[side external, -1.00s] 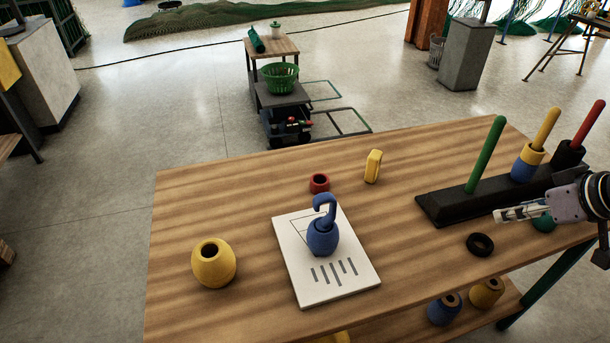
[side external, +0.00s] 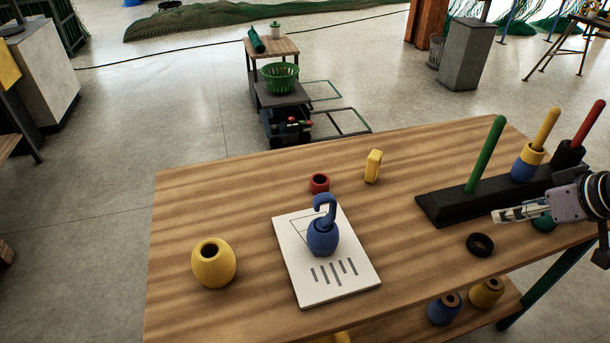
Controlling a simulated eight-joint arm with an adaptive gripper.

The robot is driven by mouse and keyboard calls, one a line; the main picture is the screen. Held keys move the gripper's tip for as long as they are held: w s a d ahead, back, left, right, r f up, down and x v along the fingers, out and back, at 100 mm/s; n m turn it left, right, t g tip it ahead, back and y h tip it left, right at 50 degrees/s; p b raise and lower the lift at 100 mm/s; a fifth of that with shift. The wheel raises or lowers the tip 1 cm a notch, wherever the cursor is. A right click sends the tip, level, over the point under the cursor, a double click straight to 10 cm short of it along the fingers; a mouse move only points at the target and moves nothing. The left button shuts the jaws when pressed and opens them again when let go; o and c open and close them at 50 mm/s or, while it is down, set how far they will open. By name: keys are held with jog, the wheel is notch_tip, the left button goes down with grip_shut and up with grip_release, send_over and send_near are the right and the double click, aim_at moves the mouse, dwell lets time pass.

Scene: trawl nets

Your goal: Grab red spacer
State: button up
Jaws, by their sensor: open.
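The red spacer (side external: 319,184) is a small ring lying on the wooden table, just behind the white board. My gripper (side external: 496,216) is at the right side of the table, its fingers pointing left, in front of the black peg base. It is open and holds nothing. It is well to the right of the red spacer and apart from it.
A blue hooked piece (side external: 323,232) stands on the white board (side external: 356,284). A yellow float (side external: 213,264), a yellow block (side external: 373,166) and a black ring (side external: 480,244) lie around. The black base (side external: 440,207) carries upright pegs.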

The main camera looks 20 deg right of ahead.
jog(key=shift+o, duration=0.2)
jog(key=w+a+r+n, duration=0.1)
jog(key=w+a+r, duration=0.3)
jog(key=w, duration=0.6)
jog(key=n+g+y, duration=0.2)
jog(key=n, duration=0.2)
send_over(320, 180)
jog(key=s, duration=0.4)
notch_tip(320, 180, down, 18)
jog(key=shift+d+f, duration=0.1)
jog(key=shift+f, duration=0.1)
jog(key=shift+s+x, duration=0.1)
jog(key=shift+x, duration=1.3)
jog(key=shift+s+x, duration=0.15)
jog(key=shift+x, duration=1.25)
jog(key=shift+f, duration=0.1)
